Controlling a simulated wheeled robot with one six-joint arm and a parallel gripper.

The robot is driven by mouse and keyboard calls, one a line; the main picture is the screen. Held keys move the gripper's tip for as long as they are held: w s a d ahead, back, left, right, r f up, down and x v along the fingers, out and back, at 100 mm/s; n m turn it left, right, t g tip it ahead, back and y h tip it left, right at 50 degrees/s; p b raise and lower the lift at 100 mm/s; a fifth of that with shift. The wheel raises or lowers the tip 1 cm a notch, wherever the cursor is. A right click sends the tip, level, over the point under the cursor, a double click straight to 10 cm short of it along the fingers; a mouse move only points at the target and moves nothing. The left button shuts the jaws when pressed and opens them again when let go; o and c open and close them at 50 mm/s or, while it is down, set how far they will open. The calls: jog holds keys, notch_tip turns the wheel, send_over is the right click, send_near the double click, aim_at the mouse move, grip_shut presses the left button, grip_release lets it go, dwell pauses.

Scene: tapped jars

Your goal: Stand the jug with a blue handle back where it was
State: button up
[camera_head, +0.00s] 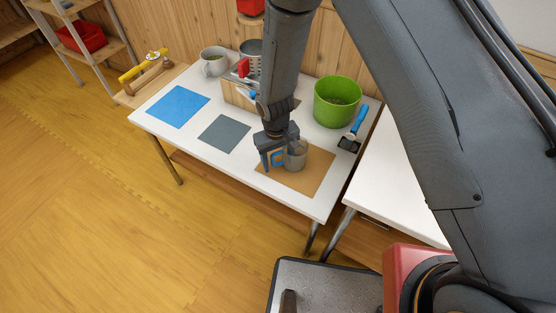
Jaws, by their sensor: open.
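A grey jug (298,157) with a blue handle stands upright on the tan mat (312,181) near the front of the white table. Its handle points left. My gripper (275,159) is open and points down at the handle, with its fingers about the handle. I cannot tell whether they touch it. My gripper and wrist hide part of the jug's upper left side. A blue mat (178,106) and a dark grey mat (224,133) lie bare to the left.
A green pot (338,102) stands at the back right, beside a blue-handled tool (354,130). A pale mug (214,62) and a metal container (250,52) with utensils stand at the back. A second white table (400,170) is at the right. My arm hides part of the back.

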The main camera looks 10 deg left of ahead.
aim_at(278, 153)
jog(key=shift+s+a+r+p, duration=0.1)
jog(key=shift+r+p, duration=2.3)
jog(key=shift+r, duration=1.45)
notch_tip(278, 153, up, 8)
jog(key=b, duration=0.1)
jog(key=shift+a+b, duration=0.15)
jog(key=shift+b, duration=0.2)
jog(key=shift+s+f, duration=0.1)
jog(key=d+r+m, duration=0.2)
jog(key=d+r, duration=0.4)
jog(key=d, duration=0.3)
jog(key=s+d+r+m, duration=0.1)
jog(key=s+d+r, duration=0.2)
jog(key=d, duration=0.4)
jog(key=s+d+r+m, duration=0.2)
jog(key=s+d+r, duration=0.2)
jog(key=d, duration=0.3)
jog(key=s+d+r+m, duration=0.2)
jog(key=s+d+r, duration=0.1)
jog(key=d, duration=0.4)
jog(key=shift+s+r+t, duration=0.25)
jog(key=shift+r+t, duration=0.1)
jog(key=shift+t, duration=0.05)
